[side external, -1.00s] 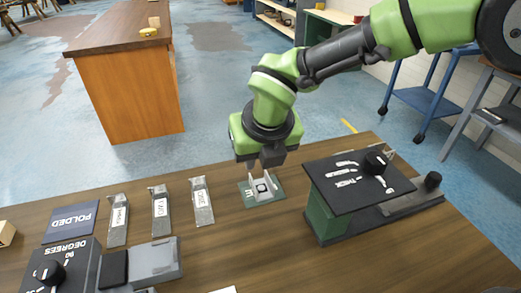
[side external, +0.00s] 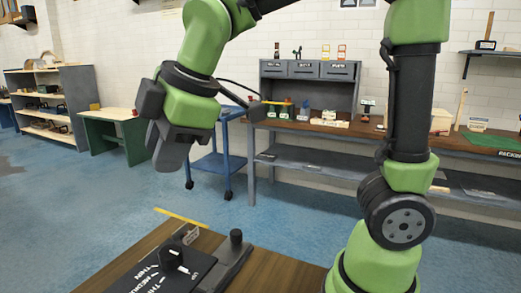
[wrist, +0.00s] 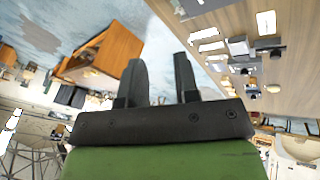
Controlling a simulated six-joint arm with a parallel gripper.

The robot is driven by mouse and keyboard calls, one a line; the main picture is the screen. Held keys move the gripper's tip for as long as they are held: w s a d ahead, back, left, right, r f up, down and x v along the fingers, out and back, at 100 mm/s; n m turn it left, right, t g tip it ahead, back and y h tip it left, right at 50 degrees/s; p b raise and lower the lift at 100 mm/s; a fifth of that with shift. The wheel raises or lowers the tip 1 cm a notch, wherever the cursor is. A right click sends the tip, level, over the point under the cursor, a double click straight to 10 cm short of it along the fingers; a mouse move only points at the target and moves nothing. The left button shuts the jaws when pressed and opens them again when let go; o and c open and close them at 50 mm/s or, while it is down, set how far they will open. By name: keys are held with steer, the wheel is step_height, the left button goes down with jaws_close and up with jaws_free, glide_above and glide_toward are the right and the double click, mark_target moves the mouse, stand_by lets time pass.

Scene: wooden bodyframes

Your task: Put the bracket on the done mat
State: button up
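My gripper (wrist: 160,58) shows two dark fingers standing apart, with only background visible in the gap. I cannot pick out the bracket in either current view. I cannot identify the done mat. In the wrist view, several small pale and grey items lie on the wooden bench top (wrist: 222,22), too small to name.
A black-topped machine with a knob (side external: 170,258) stands on the near bench. A packing bench (side external: 330,128) with grey drawers and a green sheet (side external: 492,141) runs along the wall. A blue cart (side external: 213,163) stands on the floor. An orange cabinet (wrist: 112,58) shows in the wrist view.

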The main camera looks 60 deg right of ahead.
steer(key=s+d+m+t, duration=0.2)
steer(key=s+d+m, duration=0.3)
steer(key=s+m, duration=0.8)
steer(key=shift+s+d+m+y, duration=0.15)
steer(key=shift+s+m+y, duration=0.15)
steer(key=shift+m, duration=1.6)
